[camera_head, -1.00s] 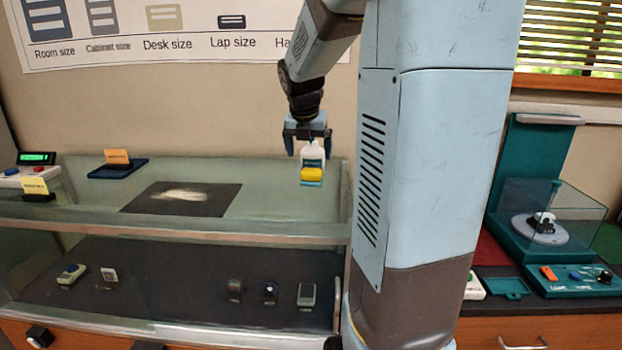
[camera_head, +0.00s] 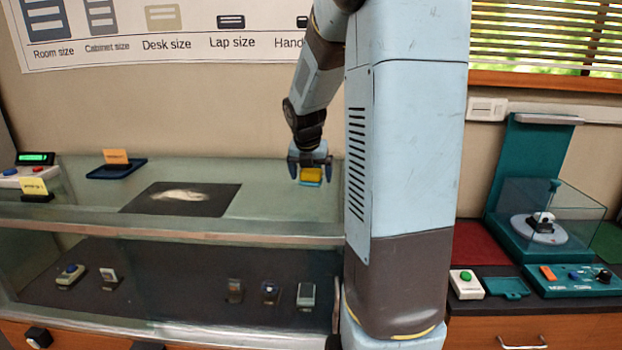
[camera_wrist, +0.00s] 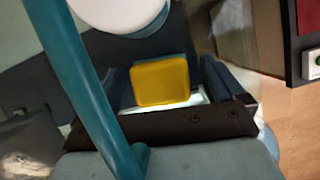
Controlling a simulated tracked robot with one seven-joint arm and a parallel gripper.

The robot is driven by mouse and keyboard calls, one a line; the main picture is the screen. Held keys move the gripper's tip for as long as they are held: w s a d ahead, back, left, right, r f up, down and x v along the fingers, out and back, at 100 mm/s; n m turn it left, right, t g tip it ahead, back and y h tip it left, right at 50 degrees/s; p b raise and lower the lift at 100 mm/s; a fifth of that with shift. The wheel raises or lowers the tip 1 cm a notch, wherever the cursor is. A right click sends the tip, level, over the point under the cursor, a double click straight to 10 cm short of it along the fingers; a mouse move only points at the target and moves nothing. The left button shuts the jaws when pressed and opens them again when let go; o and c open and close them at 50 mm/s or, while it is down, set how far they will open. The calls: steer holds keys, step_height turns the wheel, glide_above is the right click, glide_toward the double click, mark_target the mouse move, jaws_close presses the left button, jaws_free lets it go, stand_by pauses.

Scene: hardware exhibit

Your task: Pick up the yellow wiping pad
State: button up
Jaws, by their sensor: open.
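The yellow wiping pad (camera_head: 312,174) lies on the glass counter top near its right end, with a light-blue strip along its lower edge. My gripper (camera_head: 311,170) is open and lowered over the pad, one finger on either side. In the wrist view, the yellow pad (camera_wrist: 161,82) sits between the two dark fingers of my gripper (camera_wrist: 168,85). Whether the fingers touch the pad cannot be told. A white rounded object (camera_wrist: 120,12) is close beside the pad at the top of the wrist view.
A dark mat (camera_head: 182,198) with a pale smear lies left of the pad. A blue tray (camera_head: 117,168) with an orange card is farther left. A teal bar (camera_wrist: 85,90) crosses the wrist view. A teal stand with a glass case (camera_head: 555,205) is at right.

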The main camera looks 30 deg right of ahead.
steer(key=c, duration=1.2)
steer(key=shift+r, duration=0.1)
steer(key=shift+s+a+r, duration=0.1)
steer(key=shift+s+r, duration=0.05)
steer(key=s+a+r, duration=0.7)
steer(key=s+a, duration=0.2)
steer(key=s, duration=0.1)
steer(key=shift+r, duration=0.25)
